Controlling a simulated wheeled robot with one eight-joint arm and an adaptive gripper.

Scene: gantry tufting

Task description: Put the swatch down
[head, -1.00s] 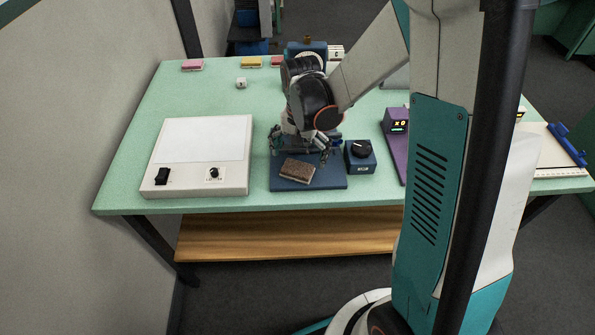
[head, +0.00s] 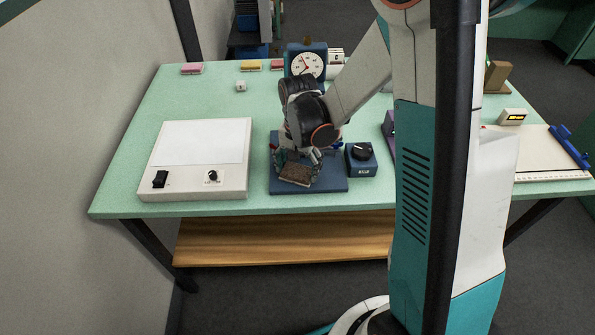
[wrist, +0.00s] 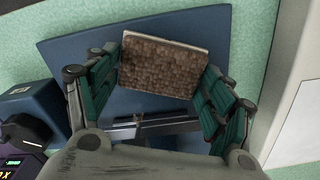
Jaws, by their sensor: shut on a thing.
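The swatch is a brown, mottled, rectangular piece with a pale edge (wrist: 160,66). In the head view the swatch (head: 296,174) is at the front of a dark blue base plate (head: 330,185) on the green table. My gripper (head: 297,172) is over the plate, its fingers at the two sides of the swatch. In the wrist view my gripper (wrist: 163,80) has its green-padded fingers against the swatch's left and right edges. It is shut on the swatch. The swatch is at or just above the plate; I cannot tell whether it touches.
A white light box with a switch and knob (head: 195,185) stands left of the plate. A small blue knob box (head: 361,160) stands close on its right. A dial clock (head: 306,62) and coloured blocks (head: 251,65) are at the back. The table's left middle is mostly clear.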

